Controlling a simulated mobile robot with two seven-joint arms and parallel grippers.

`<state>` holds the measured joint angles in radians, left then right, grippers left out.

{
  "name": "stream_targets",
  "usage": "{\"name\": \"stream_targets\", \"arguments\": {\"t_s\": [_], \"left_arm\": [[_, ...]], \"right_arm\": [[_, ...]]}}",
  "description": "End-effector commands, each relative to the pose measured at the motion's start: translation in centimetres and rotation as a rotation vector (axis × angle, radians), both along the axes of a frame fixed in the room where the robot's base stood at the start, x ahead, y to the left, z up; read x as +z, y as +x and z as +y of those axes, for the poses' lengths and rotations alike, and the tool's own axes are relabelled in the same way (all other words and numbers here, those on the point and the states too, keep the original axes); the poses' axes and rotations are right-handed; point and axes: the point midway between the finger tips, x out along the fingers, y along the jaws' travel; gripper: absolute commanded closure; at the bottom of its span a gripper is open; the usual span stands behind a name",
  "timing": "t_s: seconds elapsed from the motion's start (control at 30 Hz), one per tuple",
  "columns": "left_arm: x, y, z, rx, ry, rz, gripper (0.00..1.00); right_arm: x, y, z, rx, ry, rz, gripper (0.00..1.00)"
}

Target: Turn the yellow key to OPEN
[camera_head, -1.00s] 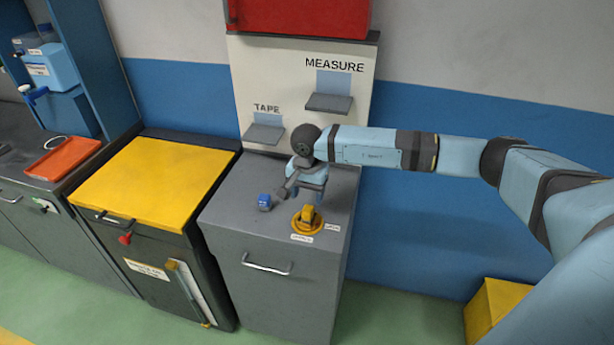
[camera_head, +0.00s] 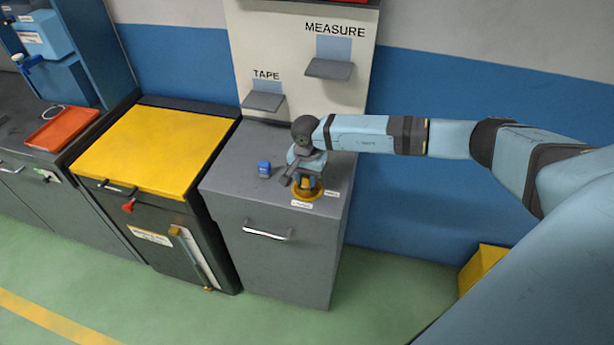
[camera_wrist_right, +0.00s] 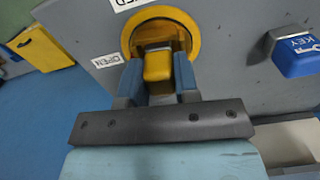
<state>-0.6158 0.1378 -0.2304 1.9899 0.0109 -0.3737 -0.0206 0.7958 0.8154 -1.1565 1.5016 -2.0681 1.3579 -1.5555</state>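The yellow key (camera_wrist_right: 158,66) sits in a round yellow ring (camera_wrist_right: 191,35) on top of the grey cabinet (camera_head: 225,178). In the head view the ring (camera_head: 316,194) shows beneath my right gripper (camera_head: 306,181). In the right wrist view, my right gripper's two fingers (camera_wrist_right: 159,82) stand on either side of the key. I cannot tell whether they press on it. A white OPEN label (camera_wrist_right: 107,61) lies beside the ring. Another label (camera_wrist_right: 126,3), cut off to "ED", lies at the top edge. My left gripper is not in view.
A blue block marked KEY (camera_wrist_right: 296,60) stands on the cabinet beside the ring; the head view shows it (camera_head: 264,169) left of my gripper. A white panel (camera_head: 280,45) with two small shelves rises behind. A yellow-topped cabinet (camera_head: 150,145) stands to the left.

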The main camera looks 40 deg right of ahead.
Motion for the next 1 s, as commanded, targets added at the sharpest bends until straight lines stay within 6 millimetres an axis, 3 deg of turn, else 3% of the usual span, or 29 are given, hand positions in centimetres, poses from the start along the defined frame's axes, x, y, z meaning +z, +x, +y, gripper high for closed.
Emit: {"name": "stream_targets", "arguments": {"t_s": [0.57, 1.0], "left_arm": [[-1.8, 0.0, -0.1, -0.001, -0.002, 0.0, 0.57], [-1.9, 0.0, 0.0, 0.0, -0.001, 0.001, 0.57]], "right_arm": [[0.0, -0.1, 0.0, 0.198, 0.0, 0.0, 0.94], [0.1, -0.1, 0.0, 0.207, 0.0, 0.0, 0.94]]}}
